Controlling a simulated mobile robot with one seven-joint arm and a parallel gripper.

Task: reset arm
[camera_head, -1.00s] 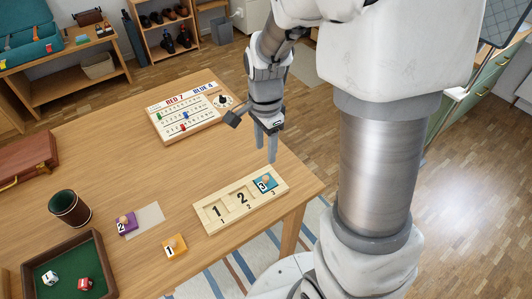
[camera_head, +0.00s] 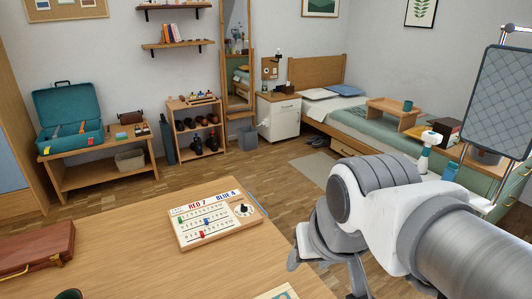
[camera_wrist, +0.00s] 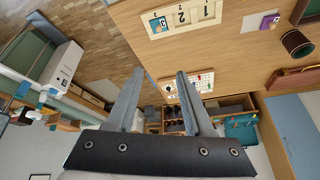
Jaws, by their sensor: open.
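My gripper (camera_wrist: 160,72) shows in the wrist view with its two grey fingers spread apart and nothing between them. In the head view my arm reaches in from the lower right, with its end beside the right edge of the wooden table (camera_head: 120,230); the fingertips are hard to make out there. The number tray (camera_wrist: 208,22) is in the wrist view, upside down, with the blue 3 tile (camera_wrist: 158,24) in one slot. Only its corner shows at the bottom of the head view. The purple 2 tile (camera_wrist: 268,22) lies on the table apart from the tray.
A scoreboard (camera_head: 190,239) lies flat on the table. A brown briefcase (camera_head: 37,250) is at the left, and a dark cup (camera_wrist: 297,43) stands near it. A shoe shelf (camera_head: 197,115), bench, nightstand (camera_head: 279,115) and bed stand behind. Open floor lies between table and bed.

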